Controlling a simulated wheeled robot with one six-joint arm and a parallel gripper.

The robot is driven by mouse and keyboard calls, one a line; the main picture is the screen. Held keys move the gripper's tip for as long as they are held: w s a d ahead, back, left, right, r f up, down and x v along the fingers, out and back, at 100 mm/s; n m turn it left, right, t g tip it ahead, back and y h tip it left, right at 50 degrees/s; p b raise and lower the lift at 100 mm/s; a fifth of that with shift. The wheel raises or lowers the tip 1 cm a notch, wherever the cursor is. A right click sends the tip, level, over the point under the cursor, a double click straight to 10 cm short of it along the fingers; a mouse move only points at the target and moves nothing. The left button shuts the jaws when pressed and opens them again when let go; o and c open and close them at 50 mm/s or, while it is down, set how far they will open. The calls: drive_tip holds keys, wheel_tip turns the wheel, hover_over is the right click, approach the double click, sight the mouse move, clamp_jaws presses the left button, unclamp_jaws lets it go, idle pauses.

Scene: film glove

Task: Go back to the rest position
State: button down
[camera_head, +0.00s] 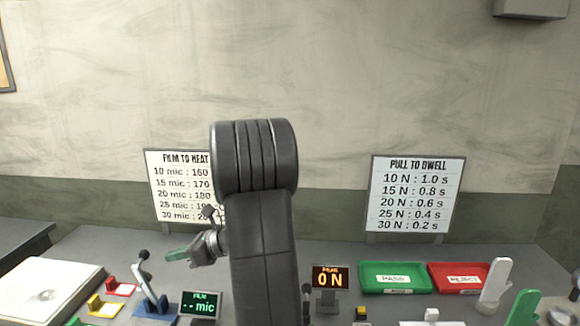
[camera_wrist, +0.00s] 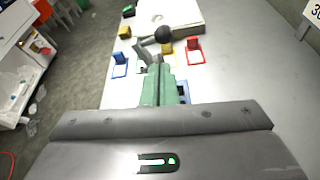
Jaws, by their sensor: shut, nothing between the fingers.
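My gripper (camera_head: 178,255) is above the left part of the grey bench (camera_head: 345,262), its green fingers pointing left. In the wrist view the fingers (camera_wrist: 160,82) are together with nothing between them. A lever with a black knob (camera_head: 143,255) stands just left of the fingertips in the head view. In the wrist view the knob (camera_wrist: 163,34) shows just beyond the fingertips; I cannot tell the exact gap. My dark arm rises in the middle of the head view and hides part of the bench and of the left sign.
A film display (camera_head: 201,305) and a pull display (camera_head: 330,279) stand on the bench. A green tray (camera_head: 393,291) and a red tray (camera_head: 486,283) are at right, near glove shapes (camera_head: 495,281). Coloured frames (camera_head: 122,289) and a white slab (camera_head: 50,290) lie at left.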

drive_tip(key=shift+p+x, duration=0.45)
drive_tip(key=shift+x, duration=2.3)
drive_tip(key=shift+d, duration=0.1)
